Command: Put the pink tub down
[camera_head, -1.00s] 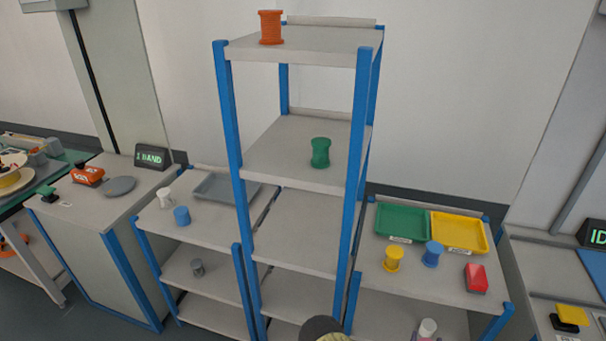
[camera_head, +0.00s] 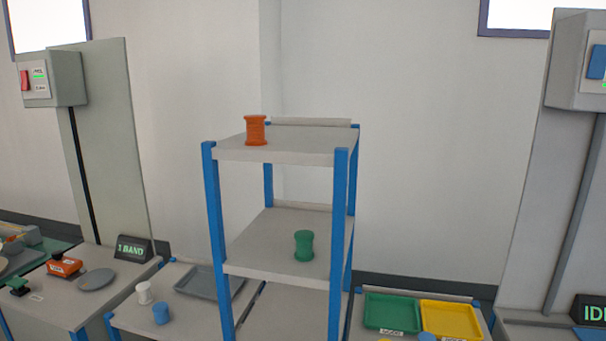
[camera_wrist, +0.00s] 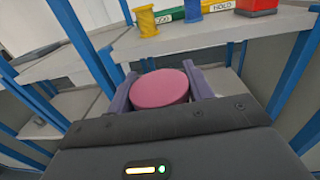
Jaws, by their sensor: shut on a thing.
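The pink tub (camera_wrist: 160,89) shows in the wrist view as a round pink top between the two purple-grey fingers of my gripper (camera_wrist: 159,82). My gripper is shut on it. The tub's lower part is hidden behind the gripper body. A grey shelf (camera_wrist: 208,54) of the blue-framed rack lies just beyond the tub. I cannot tell whether the tub touches any surface. Neither the tub nor my gripper shows in the head view.
Blue posts (camera_wrist: 292,75) stand on both sides in the wrist view. A yellow spool (camera_wrist: 147,21) and a red block (camera_wrist: 256,6) stand on the shelf above. In the head view, a tall rack holds an orange spool (camera_head: 255,130) and a green spool (camera_head: 304,245).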

